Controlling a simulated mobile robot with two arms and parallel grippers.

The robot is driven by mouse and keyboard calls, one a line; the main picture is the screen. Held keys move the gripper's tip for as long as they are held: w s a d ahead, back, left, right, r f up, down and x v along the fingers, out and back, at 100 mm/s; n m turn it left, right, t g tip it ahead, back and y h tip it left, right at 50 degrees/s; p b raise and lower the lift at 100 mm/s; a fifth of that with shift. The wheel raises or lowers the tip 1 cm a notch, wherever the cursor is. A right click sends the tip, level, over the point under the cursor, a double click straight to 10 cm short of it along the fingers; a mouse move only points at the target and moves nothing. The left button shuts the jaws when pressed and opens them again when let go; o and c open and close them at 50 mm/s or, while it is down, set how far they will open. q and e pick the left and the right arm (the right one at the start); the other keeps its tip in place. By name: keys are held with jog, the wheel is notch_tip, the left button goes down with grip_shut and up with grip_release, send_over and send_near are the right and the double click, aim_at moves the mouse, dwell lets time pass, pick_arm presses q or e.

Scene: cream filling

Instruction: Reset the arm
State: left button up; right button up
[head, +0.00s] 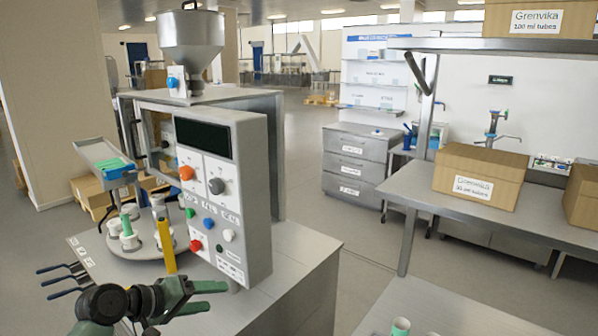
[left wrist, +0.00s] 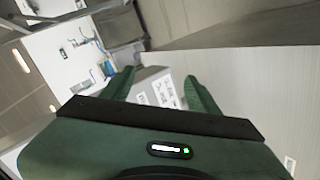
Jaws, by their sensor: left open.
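My left gripper (head: 208,298) is green and comes in from the bottom left of the head view. Its fingers are apart and nothing is between them. It is in front of the filling machine's control panel (head: 222,190), low and near the machine's grey base cabinet (head: 300,268). I cannot tell if it touches anything. The left wrist view shows the two green fingers (left wrist: 158,88) spread, with a grey cabinet and the room beyond them. My right gripper is not in view.
The machine has a steel hopper (head: 190,42) and a round turntable (head: 150,245) with white holders. A yellow post (head: 165,245) stands by the panel. On the right, a steel bench (head: 410,188) carries cardboard boxes (head: 480,178). Open floor (head: 350,262) lies between machine and bench.

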pick_arm(q)
jog(key=s+d+f+m+g+y, duration=0.2)
jog(key=s+f, duration=0.6)
jog(key=s, duration=0.2)
jog(key=s+d+f+m+g+y, duration=0.1)
jog(key=s+d+f+m+y, duration=0.1)
jog(key=s+f, duration=0.75)
jog(key=s+a+m+g+y, duration=0.1)
jog(key=s+a+y, duration=0.1)
jog(key=s, duration=0.7)
jog(key=s+a+m+g+y, duration=0.1)
jog(key=s+g+y, duration=0.1)
jog(key=s, duration=0.7)
notch_tip(320, 180, down, 26)
jog(key=b, duration=0.1)
jog(key=s+a+f+g+b, duration=0.1)
jog(key=s+a+f+g, duration=0.1)
jog(key=s+f, duration=1.6)
jog(key=shift+s+a+f+m, duration=0.2)
jog(key=shift+a+f+m, duration=0.2)
jog(key=shift+a+f, duration=0.1)
jog(key=shift+c, duration=0.5)
